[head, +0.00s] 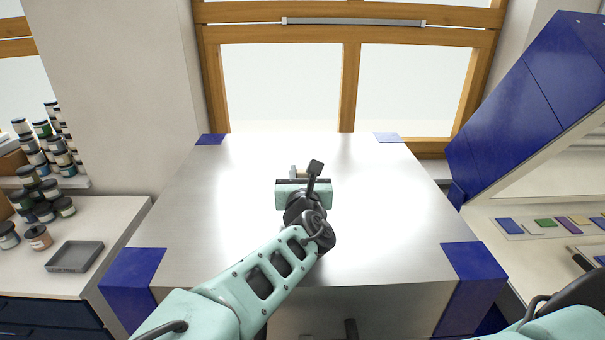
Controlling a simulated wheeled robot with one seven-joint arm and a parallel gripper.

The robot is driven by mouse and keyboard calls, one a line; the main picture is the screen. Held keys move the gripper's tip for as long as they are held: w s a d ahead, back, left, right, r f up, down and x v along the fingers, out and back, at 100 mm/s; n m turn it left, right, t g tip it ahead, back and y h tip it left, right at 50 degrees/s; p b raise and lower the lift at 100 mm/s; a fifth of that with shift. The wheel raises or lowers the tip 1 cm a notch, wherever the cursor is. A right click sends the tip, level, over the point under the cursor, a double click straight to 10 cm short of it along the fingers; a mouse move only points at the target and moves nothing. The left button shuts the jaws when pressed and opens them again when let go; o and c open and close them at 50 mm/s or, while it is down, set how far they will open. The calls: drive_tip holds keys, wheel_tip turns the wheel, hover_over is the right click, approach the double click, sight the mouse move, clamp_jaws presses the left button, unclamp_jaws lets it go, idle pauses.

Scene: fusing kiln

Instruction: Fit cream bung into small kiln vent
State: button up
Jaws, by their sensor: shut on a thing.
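The small kiln's steel top (380,220) fills the middle of the head view. My gripper (303,171) is over the middle of this top, pointing away towards the window. It is shut on a small cream piece, the cream bung (300,172), of which only a little shows between the fingers. The gripper body and wrist hide the rest. I cannot tell whether the bung touches the kiln top or is held above it. The vent does not show; my gripper and arm may cover it.
Blue corner plates (472,262) edge the top. A raised blue lid (530,110) slants at the right, above a shelf with coloured glass pieces (545,224). Jars (35,190) and a grey tray (75,256) stand on the left counter. The top around my arm is clear.

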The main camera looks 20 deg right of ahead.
drive_tip(key=shift+f+b, duration=0.45)
drive_tip(key=shift+f, duration=0.2)
idle(0.8)
drive_tip(key=o, duration=1.1)
drive_tip(key=shift+c, duration=0.2)
drive_tip(key=shift+s, duration=0.1)
